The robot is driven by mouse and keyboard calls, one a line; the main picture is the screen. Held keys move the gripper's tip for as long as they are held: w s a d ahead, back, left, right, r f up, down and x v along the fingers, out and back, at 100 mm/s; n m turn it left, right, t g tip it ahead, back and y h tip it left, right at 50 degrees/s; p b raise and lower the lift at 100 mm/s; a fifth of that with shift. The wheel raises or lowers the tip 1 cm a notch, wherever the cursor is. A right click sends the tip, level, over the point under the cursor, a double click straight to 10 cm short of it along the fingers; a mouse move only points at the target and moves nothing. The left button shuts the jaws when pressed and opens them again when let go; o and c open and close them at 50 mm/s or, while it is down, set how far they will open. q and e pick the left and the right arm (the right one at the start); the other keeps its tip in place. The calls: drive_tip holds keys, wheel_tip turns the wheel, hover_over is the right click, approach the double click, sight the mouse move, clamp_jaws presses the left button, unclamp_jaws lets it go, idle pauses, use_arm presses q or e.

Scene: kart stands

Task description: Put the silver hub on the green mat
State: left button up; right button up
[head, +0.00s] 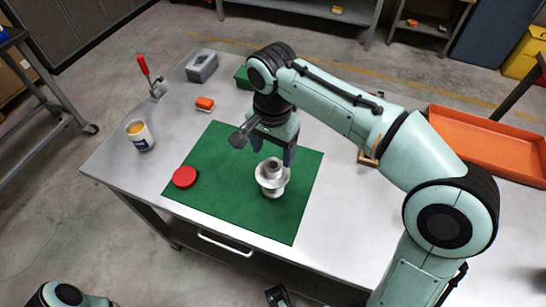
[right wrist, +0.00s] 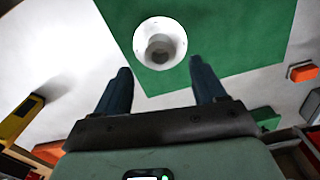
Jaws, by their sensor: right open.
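The silver hub (head: 272,180), a flanged round part with a short raised neck, stands upright on the right part of the green mat (head: 235,205). In the right wrist view the hub (right wrist: 160,54) shows from above with the green mat (right wrist: 235,45) around it. My right gripper (head: 272,155) is open and empty, just behind and above the hub. In the right wrist view its two fingers (right wrist: 161,75) are apart, with the hub beyond the tips. A dark part at the bottom edge of the head view may be my left gripper (head: 278,296); its jaws cannot be made out.
A red disc (head: 185,177) lies on the mat's left part. A tin (head: 139,135), a red-handled clamp (head: 150,80), an orange block (head: 204,103) and a grey box (head: 201,66) stand left and behind. An orange tray (head: 490,145) lies right. Bare tabletop borders the mat's front.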

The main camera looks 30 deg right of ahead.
wheel_tip(320, 180, up, 6)
drive_tip(key=shift+f+p, duration=0.1)
drive_tip(key=shift+p, duration=0.6)
